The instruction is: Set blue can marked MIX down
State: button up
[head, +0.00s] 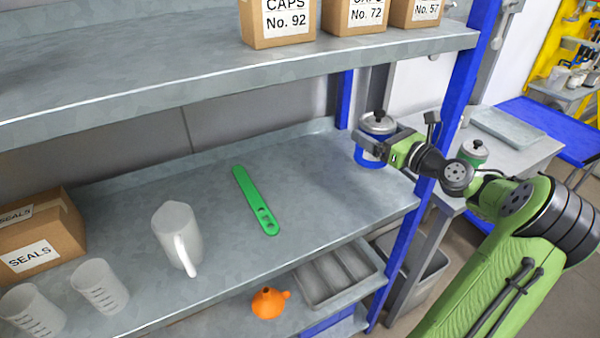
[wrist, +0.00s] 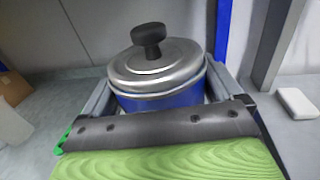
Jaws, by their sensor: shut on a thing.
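The blue can (head: 371,158) has a silver lid with a black knob. It is at the right end of the grey middle shelf (head: 310,180), near the blue upright; I cannot tell whether its base touches the shelf. My gripper (head: 372,139) is shut on the can, with a finger on each side of it. In the wrist view the can (wrist: 160,100) looks upright between the fingers, its lower part hidden by my gripper. No MIX marking shows in either view.
A green spatula-like tool (head: 256,200) and a white pitcher (head: 177,238) are left of the can. Clear beakers (head: 100,285) and a SEALS box (head: 40,237) are farther left. The blue upright (head: 465,90) stands close on the right. The upper shelf (head: 200,85) overhangs. Shelf between tool and can is bare.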

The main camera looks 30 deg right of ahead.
notch_tip(320, 180, down, 10)
jog(key=b, duration=0.4)
jog(key=shift+f, duration=0.1)
jog(key=o, duration=1.1)
jog(key=shift+c, duration=0.2)
jog(key=s+d+p, duration=0.2)
jog(key=s, duration=0.9)
jog(key=shift+s, duration=0.4)
